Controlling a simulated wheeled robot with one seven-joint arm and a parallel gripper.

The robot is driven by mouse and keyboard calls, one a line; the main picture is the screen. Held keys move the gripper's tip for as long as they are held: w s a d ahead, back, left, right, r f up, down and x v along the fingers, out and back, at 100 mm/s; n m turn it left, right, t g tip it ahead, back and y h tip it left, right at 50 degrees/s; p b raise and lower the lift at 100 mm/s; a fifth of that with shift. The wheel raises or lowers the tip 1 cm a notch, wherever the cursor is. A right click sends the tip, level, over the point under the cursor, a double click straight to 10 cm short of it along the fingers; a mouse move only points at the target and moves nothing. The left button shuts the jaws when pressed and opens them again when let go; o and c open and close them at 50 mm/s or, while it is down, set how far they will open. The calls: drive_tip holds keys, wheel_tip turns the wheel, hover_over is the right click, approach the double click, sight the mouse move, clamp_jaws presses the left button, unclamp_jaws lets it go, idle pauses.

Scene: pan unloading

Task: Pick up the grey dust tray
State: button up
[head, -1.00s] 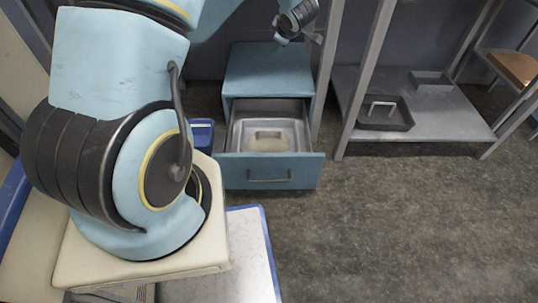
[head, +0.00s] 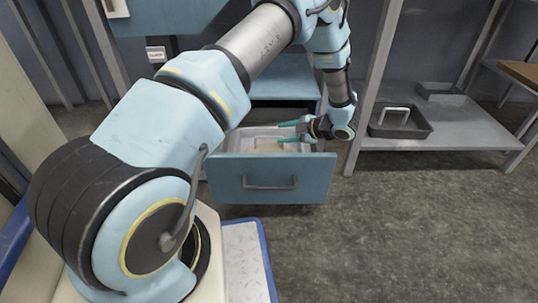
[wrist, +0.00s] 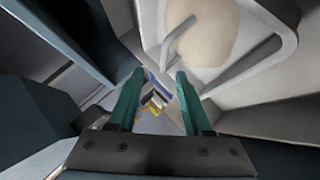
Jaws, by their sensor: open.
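The grey dust tray (head: 237,141) sits in the pulled-out blue drawer (head: 232,183). In the wrist view the tray (wrist: 287,18) is at upper right, with a pale beige patch inside and a raised grey bar handle (wrist: 178,36). My gripper (head: 281,132) reaches over the drawer from its right side, with green fingers pointing left. In the wrist view my gripper (wrist: 160,72) is open, and nothing is held between its fingers. The handle lies beyond the fingertips. My fingers hide part of the tray in the head view.
The blue cabinet (head: 283,88) stands behind the drawer, and a grey rack post (head: 372,85) is close to my wrist. A darker tray with a handle (head: 402,133) stands on the low shelf (head: 460,128) at right. The floor in front is clear.

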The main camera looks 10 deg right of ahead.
sight(269, 137)
drive_tip(key=b+x, duration=0.2)
drive_tip(key=x, duration=0.2)
drive_tip(key=b+x, duration=0.2)
drive_tip(key=x, duration=0.1)
drive_tip(key=shift+a+f, duration=0.2)
drive_tip(key=shift+f, duration=0.3)
clamp_jaws()
drive_tip(key=shift+r, duration=0.1)
idle(0.9)
